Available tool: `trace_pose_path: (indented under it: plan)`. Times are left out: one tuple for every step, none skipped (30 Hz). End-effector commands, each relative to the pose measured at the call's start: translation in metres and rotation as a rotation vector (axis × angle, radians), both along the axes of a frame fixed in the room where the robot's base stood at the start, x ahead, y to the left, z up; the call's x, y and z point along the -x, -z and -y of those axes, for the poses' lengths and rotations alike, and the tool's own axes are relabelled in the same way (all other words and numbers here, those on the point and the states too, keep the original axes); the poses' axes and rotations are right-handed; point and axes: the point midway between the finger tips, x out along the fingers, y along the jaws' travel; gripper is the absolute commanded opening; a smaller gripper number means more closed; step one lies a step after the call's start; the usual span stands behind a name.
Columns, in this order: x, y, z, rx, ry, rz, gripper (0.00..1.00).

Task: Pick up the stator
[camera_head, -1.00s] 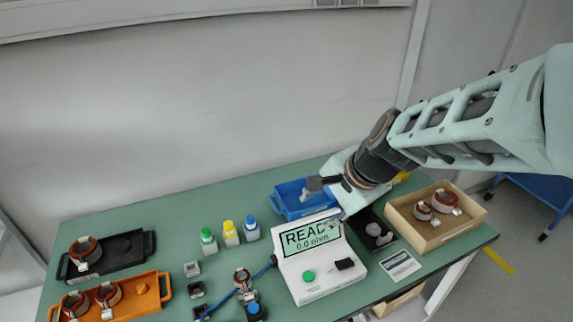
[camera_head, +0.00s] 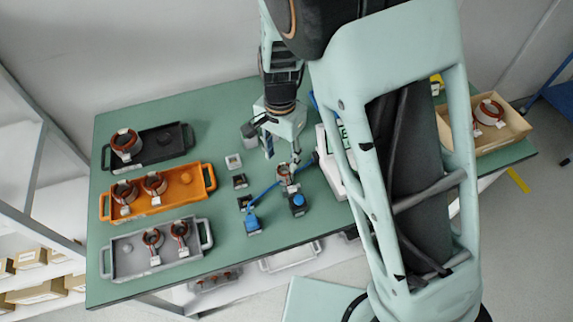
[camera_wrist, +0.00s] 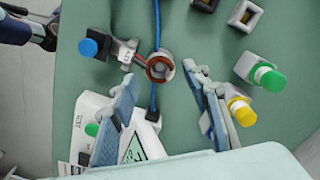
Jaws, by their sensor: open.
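A stator (camera_head: 283,172), a small ring with copper-brown windings, sits on the green table near the blue cable. In the wrist view the fingertips of my gripper (camera_wrist: 160,75) lie on either side of the ring, with nothing held. I cannot tell whether the fingers are at the ring's height. Other stators stand in the black tray (camera_head: 176,151), orange tray (camera_head: 205,180) and grey tray (camera_head: 199,241).
A blue-capped block (camera_wrist: 90,47) is beside the stator. The white tester (camera_wrist: 90,107) lies below the left finger. A wooden box (camera_head: 510,132) holds a stator. My arm hides part of the table.

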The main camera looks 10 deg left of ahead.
Motion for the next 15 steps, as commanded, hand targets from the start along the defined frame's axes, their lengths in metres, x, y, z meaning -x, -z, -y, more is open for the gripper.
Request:
trace_pose_path:
  plan:
    - [0.0,0.008,0.001,0.002,0.0,-0.001,0.43]
    - [0.0,0.011,0.001,0.002,0.0,-0.001,0.43]
    - [0.0,0.014,0.001,0.001,0.0,0.0,0.43]
    - [0.0,0.016,0.001,0.0,0.001,0.0,0.43]
    - [-0.001,0.017,0.001,0.0,0.001,0.001,0.43]
    - [-0.001,0.019,0.001,-0.001,0.001,0.001,0.43]
    - [-0.001,0.021,0.001,-0.001,0.001,0.001,0.43]
    - [-0.002,0.023,0.002,0.0,0.0,0.0,0.43]
    - [-0.003,0.028,0.003,0.002,0.0,-0.001,0.43]
    - [-0.004,0.032,0.004,0.002,0.001,-0.001,0.43]
    - [-0.005,0.036,0.005,0.001,0.002,0.0,0.43]
    - [-0.006,0.042,0.006,0.002,0.001,-0.002,0.43]
    - [-0.007,0.046,0.007,0.002,0.002,-0.002,0.43]
    - [-0.008,0.049,0.008,0.001,0.002,0.0,0.43]
    - [-0.008,0.055,0.008,0.002,0.0,-0.002,0.43]
